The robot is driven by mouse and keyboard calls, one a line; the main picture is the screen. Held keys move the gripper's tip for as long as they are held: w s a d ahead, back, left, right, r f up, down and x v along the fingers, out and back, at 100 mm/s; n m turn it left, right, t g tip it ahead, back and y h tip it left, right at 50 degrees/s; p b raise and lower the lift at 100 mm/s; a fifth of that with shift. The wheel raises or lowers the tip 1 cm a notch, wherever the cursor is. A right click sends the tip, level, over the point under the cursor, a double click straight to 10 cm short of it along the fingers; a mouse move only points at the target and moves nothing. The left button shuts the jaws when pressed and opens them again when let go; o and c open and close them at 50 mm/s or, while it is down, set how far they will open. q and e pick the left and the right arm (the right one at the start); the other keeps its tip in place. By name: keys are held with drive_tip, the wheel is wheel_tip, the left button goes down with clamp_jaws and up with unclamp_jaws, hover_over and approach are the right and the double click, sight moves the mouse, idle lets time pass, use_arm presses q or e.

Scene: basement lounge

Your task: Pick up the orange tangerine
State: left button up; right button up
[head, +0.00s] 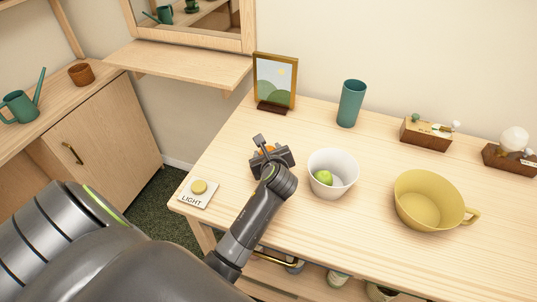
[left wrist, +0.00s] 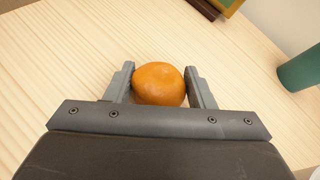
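The orange tangerine (left wrist: 159,84) sits between the two fingers of my left gripper (left wrist: 160,82) in the left wrist view and fills the gap, with a finger against each side. In the head view my left gripper (head: 267,147) is low over the left part of the wooden table, and only a small bit of the tangerine (head: 269,149) shows between its parts. I cannot tell whether the tangerine still touches the table. My right gripper is not in view.
A white bowl (head: 345,181) with a green fruit (head: 324,177) stands just right of the gripper. A yellow mug (head: 425,200) is further right. A picture frame (head: 275,80) and teal cup (head: 351,103) stand behind. A light switch (head: 198,191) is at the left edge.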

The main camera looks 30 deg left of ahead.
use_arm(q)
drive_tip(key=shift+c, duration=0.7)
